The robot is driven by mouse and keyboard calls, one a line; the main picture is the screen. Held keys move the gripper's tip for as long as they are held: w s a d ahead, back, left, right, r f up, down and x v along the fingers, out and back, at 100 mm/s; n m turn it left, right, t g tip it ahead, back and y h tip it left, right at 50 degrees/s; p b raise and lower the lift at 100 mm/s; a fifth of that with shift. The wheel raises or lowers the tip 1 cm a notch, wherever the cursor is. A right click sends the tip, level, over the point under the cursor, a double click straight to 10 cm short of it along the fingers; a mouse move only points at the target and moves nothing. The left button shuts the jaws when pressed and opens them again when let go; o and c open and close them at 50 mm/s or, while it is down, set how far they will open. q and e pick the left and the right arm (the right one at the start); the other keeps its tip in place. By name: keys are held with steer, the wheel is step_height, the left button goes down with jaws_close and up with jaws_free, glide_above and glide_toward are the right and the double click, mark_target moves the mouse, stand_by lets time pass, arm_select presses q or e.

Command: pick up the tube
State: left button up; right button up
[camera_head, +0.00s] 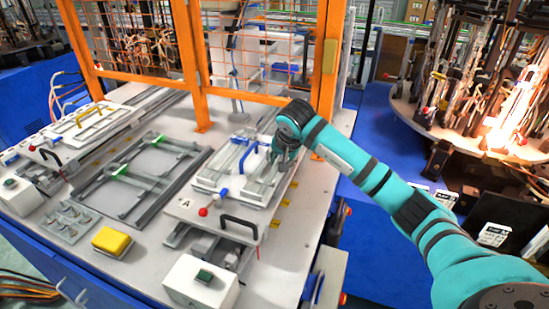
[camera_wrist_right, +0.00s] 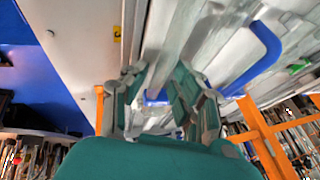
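My right gripper (camera_head: 284,163) is over the right-hand fixture marked A (camera_head: 185,205), at the end of my teal arm. In the right wrist view its two fingers (camera_wrist_right: 160,75) stand apart. A long, pale grey, rod-like piece (camera_wrist_right: 180,42), which looks like the tube, runs between them. Whether the fingers touch it is not clear. In the head view the gripper and wrist partly cover the fixture, and I cannot pick out the tube there. My left gripper is not in view.
An orange-framed mesh fence (camera_head: 195,60) stands behind the fixture. Blue handles (camera_wrist_right: 257,58) are close to the gripper.

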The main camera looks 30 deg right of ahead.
steer(key=shift+f, duration=0.15)
steer(key=shift+c, duration=0.4)
jaws_close()
